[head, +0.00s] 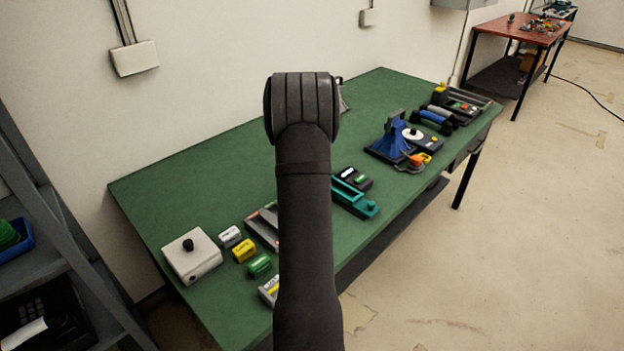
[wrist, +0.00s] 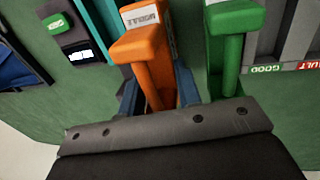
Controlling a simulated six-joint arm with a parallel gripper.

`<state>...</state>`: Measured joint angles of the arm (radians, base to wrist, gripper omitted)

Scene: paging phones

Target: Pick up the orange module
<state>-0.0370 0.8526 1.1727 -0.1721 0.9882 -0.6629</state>
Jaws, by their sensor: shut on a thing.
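The orange module (wrist: 142,45), with a white label reading "MODULE", is upright between the blue fingers of my gripper (wrist: 157,92) in the wrist view. My gripper is shut on its narrow lower part. I cannot tell whether the module is clear of the surface under it. In the head view my own arm covers the middle of the bench and hides the gripper and this module.
A green module (wrist: 234,40) stands close right of the gripper, beside a grey tray (wrist: 290,40) marked "GOOD" and "FAULT". A teal holder (wrist: 96,28) is at left. The green bench (head: 225,165) also bears a white box (head: 192,258) and a blue stand (head: 388,143).

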